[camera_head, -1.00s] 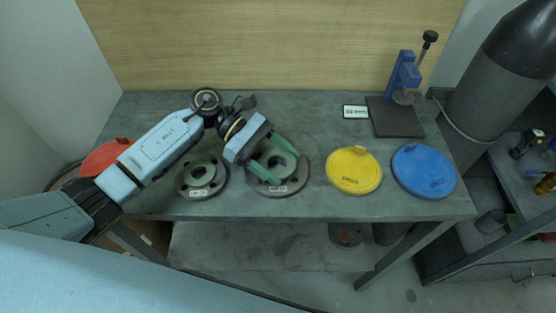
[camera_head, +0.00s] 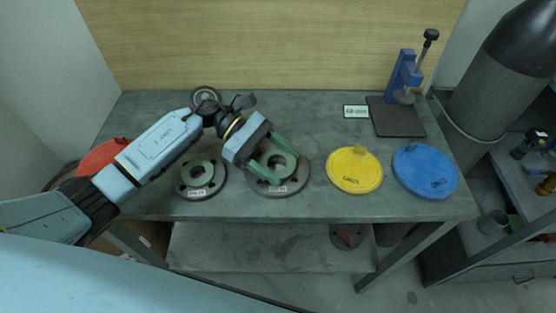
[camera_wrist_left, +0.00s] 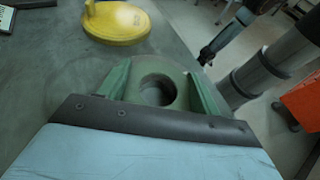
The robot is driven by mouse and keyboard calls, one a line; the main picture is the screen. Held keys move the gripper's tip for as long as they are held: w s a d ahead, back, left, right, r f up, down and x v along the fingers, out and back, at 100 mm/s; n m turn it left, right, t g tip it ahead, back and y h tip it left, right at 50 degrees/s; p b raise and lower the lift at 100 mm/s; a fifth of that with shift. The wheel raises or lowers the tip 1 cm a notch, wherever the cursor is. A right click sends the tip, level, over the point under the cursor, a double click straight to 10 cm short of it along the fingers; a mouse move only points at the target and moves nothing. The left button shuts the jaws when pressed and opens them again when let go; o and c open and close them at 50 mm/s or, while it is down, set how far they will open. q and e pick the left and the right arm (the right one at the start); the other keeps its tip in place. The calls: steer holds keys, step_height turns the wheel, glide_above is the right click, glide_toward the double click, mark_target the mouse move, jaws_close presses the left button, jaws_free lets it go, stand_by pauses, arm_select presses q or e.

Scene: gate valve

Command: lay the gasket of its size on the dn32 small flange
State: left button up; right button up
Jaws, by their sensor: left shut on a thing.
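My left gripper (camera_head: 287,168) reaches down over the right-hand round piece on the bench. Its two green fingers lie on either side of a grey-green ring (camera_head: 277,164) with a central hole, and it is shut on that ring. The ring also shows between the fingers in the left wrist view (camera_wrist_left: 180,92). I cannot tell whether it is a loose gasket or part of the flange. A wide grey round base (camera_head: 263,190) with a small white label lies under it. Another green flange (camera_head: 187,174) with bolt holes and a label stands to the left. The labels are too small to read surely.
A yellow disc (camera_head: 354,172) and a blue disc (camera_head: 424,172) lie to the right, and a red disc (camera_head: 103,154) lies far left, partly behind my arm. A blue press (camera_head: 403,72) on a dark plate and a small sign (camera_head: 356,112) stand at the back right.

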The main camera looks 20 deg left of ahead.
arm_select(q)
steer(key=o, duration=1)
steer(key=shift+s+f, duration=0.15)
steer(key=shift+f, duration=0.5)
steer(key=shift+o, duration=0.2)
steer(key=shift+a, duration=0.2)
arm_select(e)
steer(key=shift+f, duration=0.1)
arm_select(q)
steer(key=v, duration=0.4)
steer(key=b+v, duration=0.1)
steer(key=v, duration=0.3)
steer(key=shift+w+r, duration=0.25)
steer(key=v, duration=0.2)
steer(key=b+v, duration=0.1)
steer(key=v, duration=0.1)
steer(key=shift+r, duration=0.3)
steer(key=shift+w+a+r, duration=0.2)
steer(key=shift+a+r, duration=0.15)
steer(key=shift+a, duration=0.1)
arm_select(e)
steer(key=shift+d+f, duration=1)
steer(key=shift+d, duration=0.05)
steer(key=shift+a, duration=0.2)
arm_select(q)
steer(key=shift+r, duration=0.1)
